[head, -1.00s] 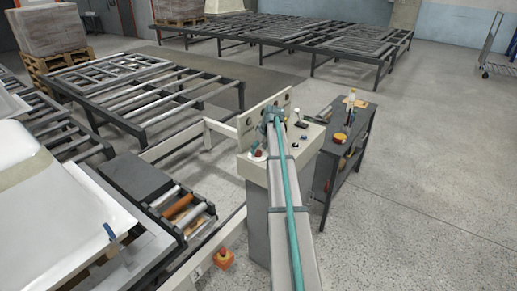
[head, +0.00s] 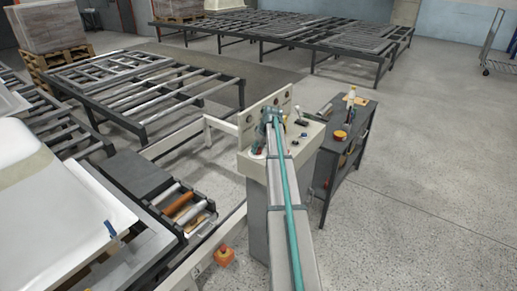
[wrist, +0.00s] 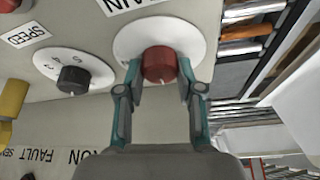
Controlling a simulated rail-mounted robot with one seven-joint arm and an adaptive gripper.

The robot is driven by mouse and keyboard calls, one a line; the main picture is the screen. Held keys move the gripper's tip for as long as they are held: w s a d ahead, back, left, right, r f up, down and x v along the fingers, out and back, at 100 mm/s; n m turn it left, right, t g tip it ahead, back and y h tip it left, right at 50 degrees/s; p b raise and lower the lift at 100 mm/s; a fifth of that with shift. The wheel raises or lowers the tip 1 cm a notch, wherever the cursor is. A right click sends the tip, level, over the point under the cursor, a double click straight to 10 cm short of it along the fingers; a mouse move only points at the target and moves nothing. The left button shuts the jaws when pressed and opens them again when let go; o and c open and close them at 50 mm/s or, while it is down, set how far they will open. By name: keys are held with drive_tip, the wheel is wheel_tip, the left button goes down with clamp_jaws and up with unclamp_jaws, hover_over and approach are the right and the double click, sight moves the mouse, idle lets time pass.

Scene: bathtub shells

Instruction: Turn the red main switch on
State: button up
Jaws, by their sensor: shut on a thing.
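The red main switch (wrist: 159,64) is a round red knob on a white disc (wrist: 190,38) in the wrist view. Part of a label reading "MAIN" shows beside it, upside down. My gripper (wrist: 158,74) has one teal finger on each side of the knob and is shut on it. A small pale mark shows on the knob's near edge; the disc's lettering is mostly hidden by the fingers. In the head view my gripper (head: 262,146) is at the left of the control console (head: 310,134), and it covers the knob.
A black knob (wrist: 73,78) on a white dial, labelled "SPEED", sits left of the switch. A yellow part (wrist: 12,98) is at the panel's left edge. A dark bench (head: 352,128) stands right of the console. Roller frames (head: 180,208) lie to the left.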

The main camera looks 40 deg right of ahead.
drive_tip(key=shift+m+b, duration=0.3)
drive_tip(key=shift+m, duration=0.1)
drive_tip(key=m+h+b, duration=0.1)
drive_tip(key=m+b, duration=0.1)
drive_tip(key=m, duration=0.1)
drive_tip(key=shift+a+f+h, duration=0.1)
drive_tip(key=shift+h, duration=0.2)
drive_tip(key=m, duration=0.2)
drive_tip(key=m+g+h+b, duration=0.1)
drive_tip(key=m, duration=0.2)
drive_tip(key=shift+h+b, duration=0.3)
drive_tip(key=m+g+b, duration=0.1)
drive_tip(key=m, duration=0.1)
drive_tip(key=m+h+b, duration=0.1)
drive_tip(key=m, duration=0.2)
drive_tip(key=shift+w+g, duration=0.15)
drive_tip(key=shift+g, duration=0.25)
drive_tip(key=shift+m+g+b, duration=0.55)
drive_tip(key=shift+m+g, duration=0.25)
drive_tip(key=shift+m, duration=1.3)
drive_tip(key=o, duration=1.1)
drive_tip(key=shift+o, duration=0.2)
drive_tip(key=shift+h, duration=0.3)
